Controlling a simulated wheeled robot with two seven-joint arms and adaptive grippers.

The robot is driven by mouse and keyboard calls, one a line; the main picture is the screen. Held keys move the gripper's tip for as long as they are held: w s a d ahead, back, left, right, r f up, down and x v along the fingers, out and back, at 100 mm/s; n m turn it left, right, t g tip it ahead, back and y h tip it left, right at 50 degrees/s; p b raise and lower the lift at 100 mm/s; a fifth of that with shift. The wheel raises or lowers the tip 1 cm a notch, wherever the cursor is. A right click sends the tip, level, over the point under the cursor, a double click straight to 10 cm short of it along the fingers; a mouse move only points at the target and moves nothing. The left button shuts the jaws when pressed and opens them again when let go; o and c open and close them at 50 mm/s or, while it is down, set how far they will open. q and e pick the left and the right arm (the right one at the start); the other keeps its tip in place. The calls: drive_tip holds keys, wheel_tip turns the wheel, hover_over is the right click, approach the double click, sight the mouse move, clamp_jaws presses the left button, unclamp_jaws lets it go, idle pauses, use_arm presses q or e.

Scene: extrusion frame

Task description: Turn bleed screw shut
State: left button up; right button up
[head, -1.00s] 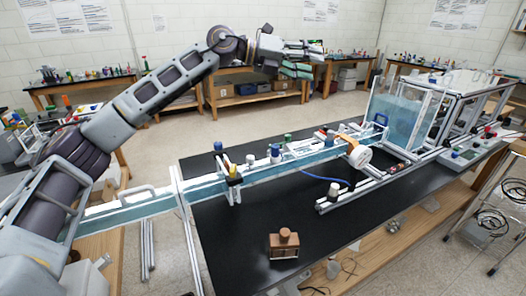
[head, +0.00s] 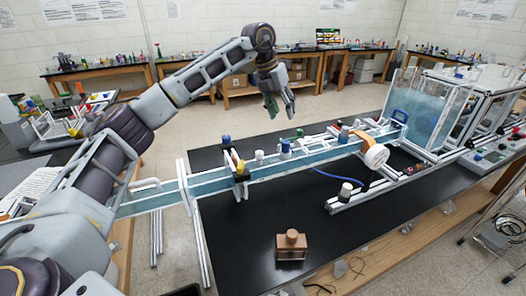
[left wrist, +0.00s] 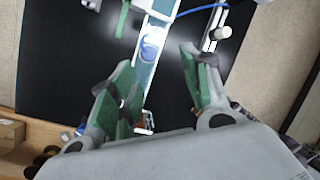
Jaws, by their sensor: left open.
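My left gripper (head: 281,110) points down, open and empty, above and behind the long clear channel (head: 215,181). In the left wrist view its green-padded fingers (left wrist: 157,58) stand apart, with a blue round fitting (left wrist: 151,47) showing between them, farther off. Fittings along the channel include a white cap (head: 259,156), a blue-topped fitting (head: 285,147) and a green one (head: 299,133). A white round disc (head: 376,156) sits on an orange part at its right end. I cannot tell which fitting is the bleed screw. My right gripper is not in view.
A wooden block with a knob (head: 291,246) lies on the black table top (head: 250,218). A white knob (head: 346,191) and a blue hose (head: 328,175) are in front of the channel. A water tank (head: 432,105) stands at the right.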

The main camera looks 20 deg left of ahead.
sight(259, 152)
use_arm(q)
drive_tip(key=s+a+f+n+g+y, duration=0.1)
drive_tip(key=s+a+g+y, duration=0.1)
drive_tip(key=s+a, duration=0.3)
drive_tip(key=shift+a+f+n+g+y, duration=0.15)
drive_tip(key=shift+a+n+g+y, duration=0.15)
drive_tip(key=shift+a+n+y, duration=0.15)
drive_tip(key=shift+s+f, duration=0.1)
wheel_tip(259, 152, down, 14)
drive_tip(key=shift+r+p, duration=0.25)
drive_tip(key=shift+p, duration=0.35)
drive_tip(key=shift+f, duration=0.1)
drive_tip(key=shift+c, duration=0.4)
drive_tip(key=c, duration=0.7)
drive_tip(key=shift+c, duration=1.3)
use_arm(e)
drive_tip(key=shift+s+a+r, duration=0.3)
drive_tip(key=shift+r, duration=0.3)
